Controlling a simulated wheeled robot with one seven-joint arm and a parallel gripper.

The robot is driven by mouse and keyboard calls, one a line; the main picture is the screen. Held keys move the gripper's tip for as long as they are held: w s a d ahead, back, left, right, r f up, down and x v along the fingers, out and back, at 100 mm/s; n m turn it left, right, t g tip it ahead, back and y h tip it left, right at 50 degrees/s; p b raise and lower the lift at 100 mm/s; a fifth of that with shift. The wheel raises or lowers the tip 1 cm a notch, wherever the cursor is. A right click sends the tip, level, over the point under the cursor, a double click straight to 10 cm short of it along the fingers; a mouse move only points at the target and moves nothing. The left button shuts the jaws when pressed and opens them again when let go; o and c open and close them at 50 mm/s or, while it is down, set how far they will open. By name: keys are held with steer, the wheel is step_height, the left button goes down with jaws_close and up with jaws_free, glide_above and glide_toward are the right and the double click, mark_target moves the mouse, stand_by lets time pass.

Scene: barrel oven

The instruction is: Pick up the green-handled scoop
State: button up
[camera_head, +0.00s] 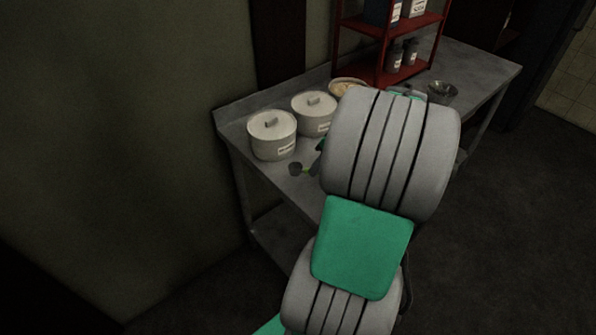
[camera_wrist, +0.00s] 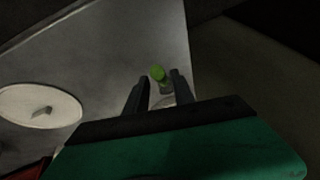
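In the head view my gripper is mostly hidden behind my arm.
Two white lidded pots (camera_head: 272,136) (camera_head: 314,114) stand on the table (camera_head: 232,128) behind the scoop. A red shelf (camera_head: 386,75) with bottles, a bowl (camera_head: 349,86) and a metal cup (camera_head: 442,92) are farther back. One white lid (camera_wrist: 38,117) shows left in the wrist view.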

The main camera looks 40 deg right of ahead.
mark_target(312, 187)
steer(key=x, duration=0.6)
steer(key=shift+s+a, duration=0.1)
steer(key=shift+a, duration=0.05)
steer(key=shift+c, duration=0.3)
jaws_close()
